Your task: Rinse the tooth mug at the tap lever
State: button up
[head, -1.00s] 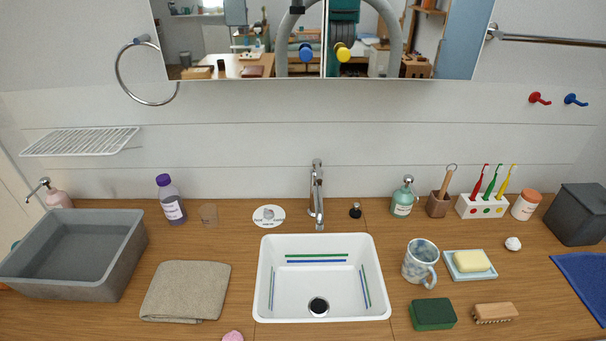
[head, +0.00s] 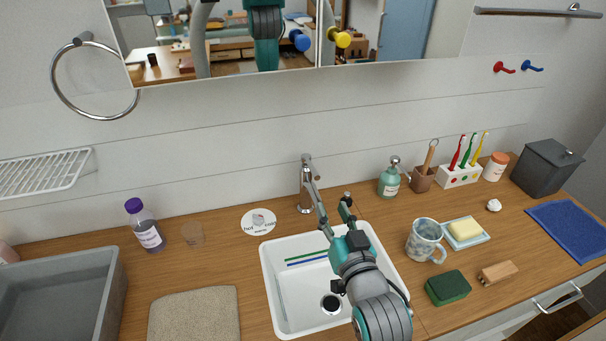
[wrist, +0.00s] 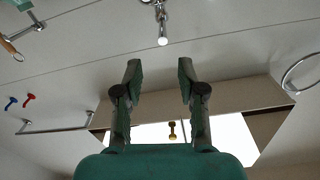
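The blue-grey mottled tooth mug (head: 422,241) stands upright on the counter just right of the basin, its handle toward the right. The chrome tap (head: 306,192) stands behind the basin; its lever (head: 306,159) is on top. My gripper (head: 333,208) reaches over the basin toward the tap, its fingers apart and empty. In the wrist view my gripper (wrist: 160,68) is open, with the tap (wrist: 160,20) beyond the fingertips. I cannot tell whether a finger touches the tap. The mug is not in the wrist view.
The white basin (head: 274,288) lies under my arm. A soap dish (head: 481,239), green sponge (head: 447,288) and brush (head: 498,272) sit near the mug. A soap dispenser (head: 389,181) and toothbrush stand (head: 459,177) are behind it. A mirror cabinet (head: 390,45) hangs above.

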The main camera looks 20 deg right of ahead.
aim_at(318, 180)
jog(key=w, duration=1.1)
jog(key=shift+w+r, duration=0.2)
jog(key=shift+r, duration=0.1)
grip_shut()
